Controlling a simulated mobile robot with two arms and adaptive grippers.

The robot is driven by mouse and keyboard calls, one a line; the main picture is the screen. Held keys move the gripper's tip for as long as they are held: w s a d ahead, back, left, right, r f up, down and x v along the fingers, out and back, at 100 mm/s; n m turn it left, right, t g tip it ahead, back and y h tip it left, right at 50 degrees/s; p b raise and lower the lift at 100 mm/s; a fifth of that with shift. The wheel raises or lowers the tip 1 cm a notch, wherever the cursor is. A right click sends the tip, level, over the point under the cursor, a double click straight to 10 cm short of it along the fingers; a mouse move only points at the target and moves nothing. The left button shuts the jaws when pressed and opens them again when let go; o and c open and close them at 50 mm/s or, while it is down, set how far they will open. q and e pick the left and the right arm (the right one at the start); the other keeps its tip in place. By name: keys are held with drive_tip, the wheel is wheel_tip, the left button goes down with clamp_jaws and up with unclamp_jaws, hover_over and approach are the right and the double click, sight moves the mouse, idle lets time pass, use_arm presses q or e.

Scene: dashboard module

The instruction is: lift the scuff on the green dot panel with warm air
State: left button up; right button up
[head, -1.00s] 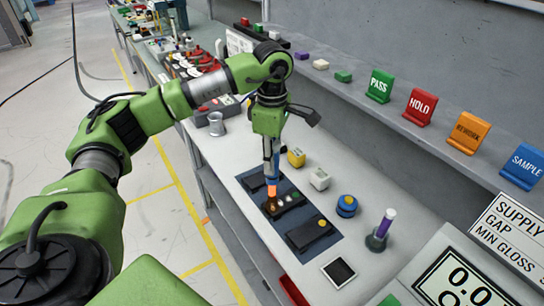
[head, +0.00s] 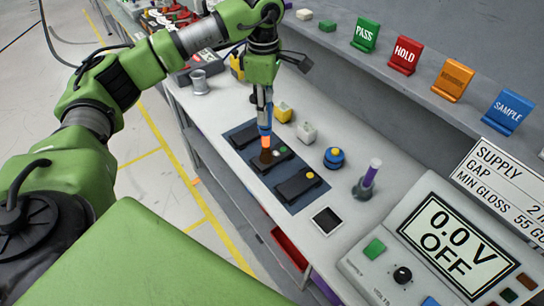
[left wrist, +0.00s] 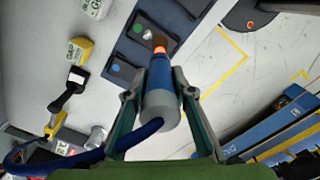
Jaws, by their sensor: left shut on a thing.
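My left gripper (head: 263,92) is shut on a blue and grey warm-air tool (head: 264,120), which points down with a glowing orange tip. The tool also shows in the left wrist view (left wrist: 160,85). The tip is over the near part of the green dot panel (head: 258,173), the middle of three dark panels on a blue mat (head: 317,204). A brownish patch (head: 265,157) shows under the tip. I cannot tell the gap or whether this is the scuff. A pale spot lies beside the green dot (head: 283,149). My right gripper is out of view.
The yellow dot panel (head: 297,187) and blue dot panel (left wrist: 119,70) flank it. A yellow block (head: 284,112), white block (head: 307,133), blue round container (head: 334,158) and purple-topped holder (head: 369,178) stand behind. A meter (head: 450,245) reads 0.0 V OFF.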

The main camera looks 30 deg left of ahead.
use_arm(q)
drive_tip(key=shift+w+d, duration=0.25)
drive_tip(key=shift+w, duration=0.35)
drive_tip(key=shift+w+d, duration=0.3)
drive_tip(key=shift+w, duration=0.35)
drive_tip(key=shift+w+d, duration=0.25)
drive_tip(key=shift+w, duration=0.35)
drive_tip(key=shift+s, duration=0.1)
